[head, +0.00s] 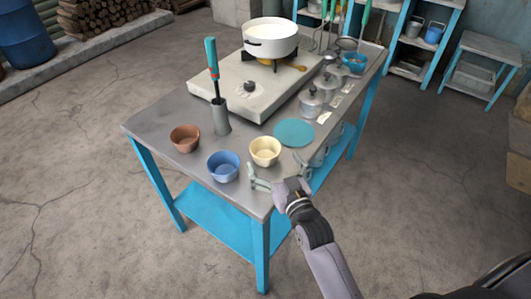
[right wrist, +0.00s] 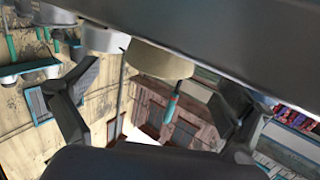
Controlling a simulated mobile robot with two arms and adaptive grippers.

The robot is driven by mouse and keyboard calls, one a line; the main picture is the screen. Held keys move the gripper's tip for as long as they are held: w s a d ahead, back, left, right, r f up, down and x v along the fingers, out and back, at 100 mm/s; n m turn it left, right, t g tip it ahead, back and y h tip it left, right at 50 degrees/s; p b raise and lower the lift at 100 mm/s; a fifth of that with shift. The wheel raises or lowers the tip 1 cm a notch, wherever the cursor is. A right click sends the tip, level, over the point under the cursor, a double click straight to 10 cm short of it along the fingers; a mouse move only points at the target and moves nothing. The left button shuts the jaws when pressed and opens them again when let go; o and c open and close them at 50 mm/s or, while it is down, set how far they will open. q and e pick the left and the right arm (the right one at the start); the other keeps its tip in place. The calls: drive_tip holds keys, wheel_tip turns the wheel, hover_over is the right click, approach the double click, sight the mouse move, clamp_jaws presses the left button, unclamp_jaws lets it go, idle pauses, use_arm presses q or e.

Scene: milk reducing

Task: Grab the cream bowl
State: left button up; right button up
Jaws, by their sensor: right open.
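The cream bowl (head: 265,151) stands upright near the front edge of the metal table (head: 160,126). My right gripper (head: 278,170) is open and empty at that edge, just in front of the bowl, with its fingers spread toward it. In the right wrist view the picture is turned over, and the cream bowl (right wrist: 158,60) shows beyond and between the open fingers of the right gripper (right wrist: 160,85). I cannot see contact between them. My left gripper is not in view.
A blue bowl (head: 223,166) and a brown bowl (head: 184,138) stand left of the cream bowl. A teal disc (head: 294,132) lies behind right, near several lidded metal pots. A holder (head: 221,117) with a utensil, and a stove (head: 243,86) with a white pot (head: 271,38), are behind.

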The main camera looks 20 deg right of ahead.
sight(269, 152)
drive_tip(key=w, duration=0.4)
drive_tip(key=shift+a+r, duration=0.1)
drive_tip(key=shift+a, duration=0.05)
drive_tip(key=shift+s, duration=0.1)
drive_tip(key=shift+c, duration=0.4)
drive_tip(key=c, duration=1.2)
drive_tip(key=shift+c, duration=0.3)
drive_tip(key=shift+r, duration=0.15)
